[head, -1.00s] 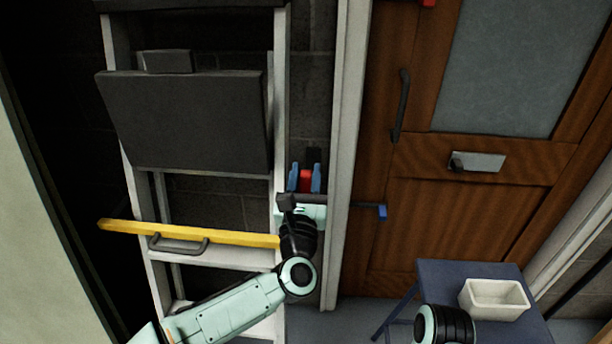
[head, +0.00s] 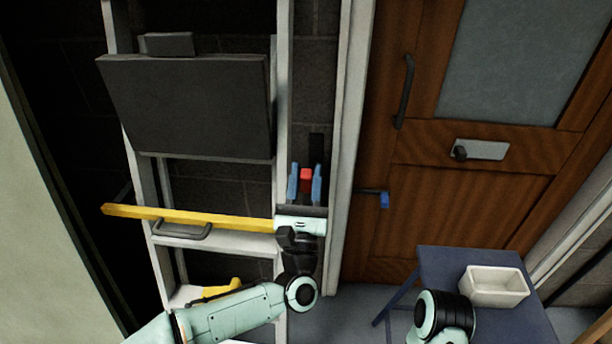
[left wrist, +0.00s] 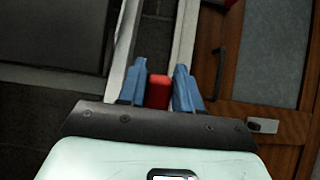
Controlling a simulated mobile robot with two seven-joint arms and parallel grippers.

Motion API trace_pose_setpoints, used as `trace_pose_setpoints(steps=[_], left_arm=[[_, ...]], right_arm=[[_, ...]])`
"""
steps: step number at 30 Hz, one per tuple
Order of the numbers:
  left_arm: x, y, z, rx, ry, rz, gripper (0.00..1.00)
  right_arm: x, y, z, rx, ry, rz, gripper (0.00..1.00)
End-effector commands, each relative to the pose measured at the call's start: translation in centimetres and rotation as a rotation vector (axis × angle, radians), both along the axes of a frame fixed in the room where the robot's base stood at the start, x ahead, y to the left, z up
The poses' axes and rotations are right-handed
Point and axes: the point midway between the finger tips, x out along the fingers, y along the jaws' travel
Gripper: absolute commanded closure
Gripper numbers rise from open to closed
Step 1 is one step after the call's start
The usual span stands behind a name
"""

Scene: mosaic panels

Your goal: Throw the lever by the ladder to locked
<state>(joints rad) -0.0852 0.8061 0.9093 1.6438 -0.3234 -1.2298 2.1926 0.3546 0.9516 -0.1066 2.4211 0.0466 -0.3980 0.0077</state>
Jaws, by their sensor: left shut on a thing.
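The lever's red handle (head: 306,174) is beside the ladder (head: 283,120), on the narrow strip of dark wall left of the white door frame. My left gripper (head: 305,184) has its blue fingers on either side of the red handle and is shut on it. In the left wrist view the red handle (left wrist: 158,91) is between the two blue fingers (left wrist: 160,88). A dark slot or plate (head: 316,148) shows just above the handle. The lever's base and any locked marking are hidden or too small to read. My right gripper is out of view.
A yellow bar (head: 190,217) lies across the ladder beside my left wrist. A blue-ended rod (head: 384,200) projects near the brown door (head: 470,205). A blue table (head: 440,262) with a white bin (head: 497,287) stands at lower right.

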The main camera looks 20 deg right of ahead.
Motion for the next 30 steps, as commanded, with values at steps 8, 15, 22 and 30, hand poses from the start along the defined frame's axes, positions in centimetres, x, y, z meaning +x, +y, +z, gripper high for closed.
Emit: trace_pose_setpoints(steps=[8, 15, 22, 30], left_arm=[[0.0, 0.0, 0.0, 0.002, 0.002, 0.001, 0.45], [0.0, 0.0, -0.1, 0.002, 0.002, 0.001, 0.45], [-1.5, 0.6, -1.3, 0.004, 0.004, -0.001, 0.45], [-6.1, 2.6, -4.8, 0.003, 0.005, -0.003, 0.45]], right_arm=[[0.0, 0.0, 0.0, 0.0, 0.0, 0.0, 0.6], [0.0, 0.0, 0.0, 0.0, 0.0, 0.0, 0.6], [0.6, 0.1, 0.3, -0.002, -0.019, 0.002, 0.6], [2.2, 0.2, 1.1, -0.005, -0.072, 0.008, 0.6]])
